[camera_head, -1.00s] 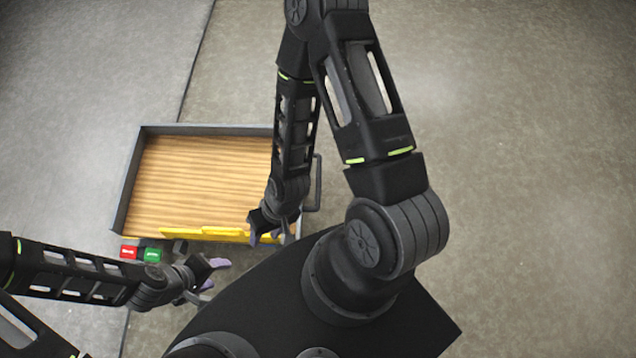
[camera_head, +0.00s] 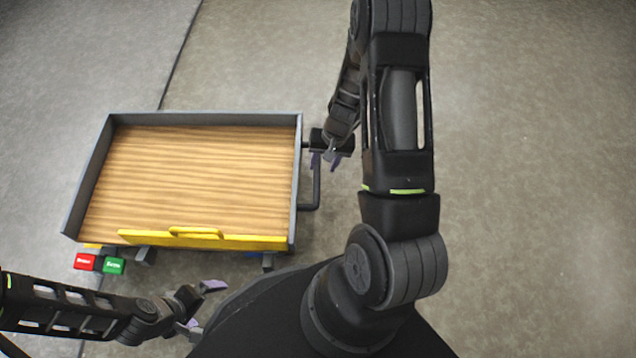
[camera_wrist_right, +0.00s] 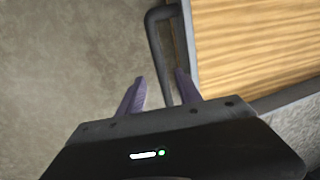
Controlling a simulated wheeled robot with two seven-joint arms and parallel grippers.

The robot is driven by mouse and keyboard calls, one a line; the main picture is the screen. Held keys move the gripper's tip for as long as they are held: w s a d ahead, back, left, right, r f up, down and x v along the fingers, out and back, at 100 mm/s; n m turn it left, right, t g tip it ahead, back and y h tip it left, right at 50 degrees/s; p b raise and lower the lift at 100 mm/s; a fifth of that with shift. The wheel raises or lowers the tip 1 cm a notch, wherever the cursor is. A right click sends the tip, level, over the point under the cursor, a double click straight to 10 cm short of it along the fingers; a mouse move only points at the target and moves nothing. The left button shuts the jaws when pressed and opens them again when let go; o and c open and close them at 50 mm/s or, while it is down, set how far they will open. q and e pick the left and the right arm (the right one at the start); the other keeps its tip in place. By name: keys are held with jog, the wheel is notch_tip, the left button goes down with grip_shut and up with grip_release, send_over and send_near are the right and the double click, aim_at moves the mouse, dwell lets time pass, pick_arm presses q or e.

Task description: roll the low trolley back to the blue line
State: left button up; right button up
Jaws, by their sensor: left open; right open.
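The low trolley (camera_head: 200,117) has a wood-grained deck, grey walls on three sides and a yellow front panel (camera_head: 205,239). A dark handle bar (camera_head: 316,185) stands out from its right side. My right gripper (camera_head: 326,163) is open at the handle's far part. In the right wrist view the handle (camera_wrist_right: 158,50) runs down between the open fingers (camera_wrist_right: 161,88); neither finger is seen closed on it. My left gripper (camera_head: 204,305) is open and empty, in front of the trolley. A small blue patch (camera_head: 254,254) shows under the front edge; I cannot tell if it is the blue line.
A red block (camera_head: 85,262) and a green block (camera_head: 114,266) with small labels sit at the trolley's front left. A dark seam (camera_head: 181,53) crosses the grey floor behind it. The floor to the right is clear.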

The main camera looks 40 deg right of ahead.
aim_at(317, 179)
jog(key=f+b, duration=0.1)
jog(key=f, duration=0.1)
jog(key=f+b, duration=0.1)
jog(key=f, duration=0.2)
jog(key=w+a+f+b, duration=0.1)
jog(key=f, duration=0.1)
jog(key=shift+a+f, duration=0.1)
jog(key=shift+f, duration=0.2)
grip_shut()
dwell(0.5)
dwell(1.0)
